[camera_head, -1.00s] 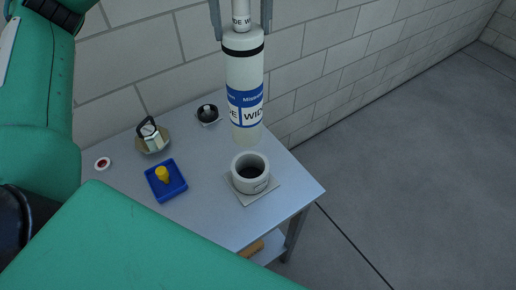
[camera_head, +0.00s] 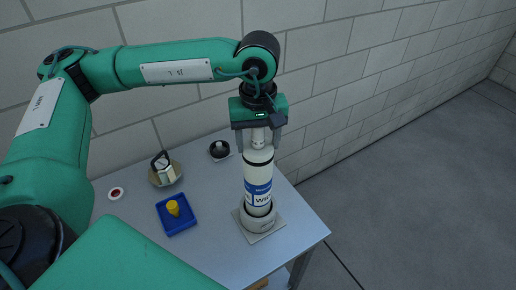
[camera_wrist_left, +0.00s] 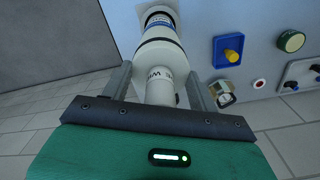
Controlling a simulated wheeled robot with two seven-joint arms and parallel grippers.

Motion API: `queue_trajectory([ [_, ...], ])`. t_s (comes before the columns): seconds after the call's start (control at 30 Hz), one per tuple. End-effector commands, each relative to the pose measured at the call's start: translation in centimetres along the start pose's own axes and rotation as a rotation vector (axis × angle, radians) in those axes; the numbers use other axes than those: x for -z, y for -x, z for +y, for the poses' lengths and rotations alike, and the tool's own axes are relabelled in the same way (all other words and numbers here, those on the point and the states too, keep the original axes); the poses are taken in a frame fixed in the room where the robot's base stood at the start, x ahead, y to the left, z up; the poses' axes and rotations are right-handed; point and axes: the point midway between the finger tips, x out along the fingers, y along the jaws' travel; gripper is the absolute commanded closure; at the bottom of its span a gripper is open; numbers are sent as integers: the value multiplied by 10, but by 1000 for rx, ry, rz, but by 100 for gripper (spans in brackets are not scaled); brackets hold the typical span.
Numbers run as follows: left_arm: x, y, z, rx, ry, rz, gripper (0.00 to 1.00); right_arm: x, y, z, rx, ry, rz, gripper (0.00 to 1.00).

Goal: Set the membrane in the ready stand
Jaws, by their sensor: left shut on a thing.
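The membrane (camera_head: 258,180) is a white tube with a black band and a blue label, and it stands upright in the head view. Its lower end is inside the round white ready stand (camera_head: 258,222), which sits on a square base near the table's right corner. My left gripper (camera_head: 258,135) is above it, shut on the membrane's narrow top neck. In the left wrist view the membrane (camera_wrist_left: 158,55) runs away from between the fingers (camera_wrist_left: 160,90). The stand's inside is hidden, so I cannot tell whether the tube touches its bottom. My right gripper is not in view.
A block wall stands behind.

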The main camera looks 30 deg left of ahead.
Motion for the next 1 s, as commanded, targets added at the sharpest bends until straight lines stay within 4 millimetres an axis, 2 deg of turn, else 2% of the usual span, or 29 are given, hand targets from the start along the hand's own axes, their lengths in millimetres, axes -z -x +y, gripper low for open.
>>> queue_trajectory([
  [0.37, 0, -41, 0, 0, -1, 1, 99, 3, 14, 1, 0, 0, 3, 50],
  [0.8, 0, -48, 0, -2, 0, 2, 99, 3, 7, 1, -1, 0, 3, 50],
  [0.83, 0, -47, 0, -1, 0, 1, 36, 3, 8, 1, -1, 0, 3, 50],
  [0.93, 0, -47, 0, 0, 0, 1, 18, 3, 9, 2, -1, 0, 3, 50],
  [1.0, 0, -47, 0, 0, 0, 1, 18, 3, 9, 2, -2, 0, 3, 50],
])
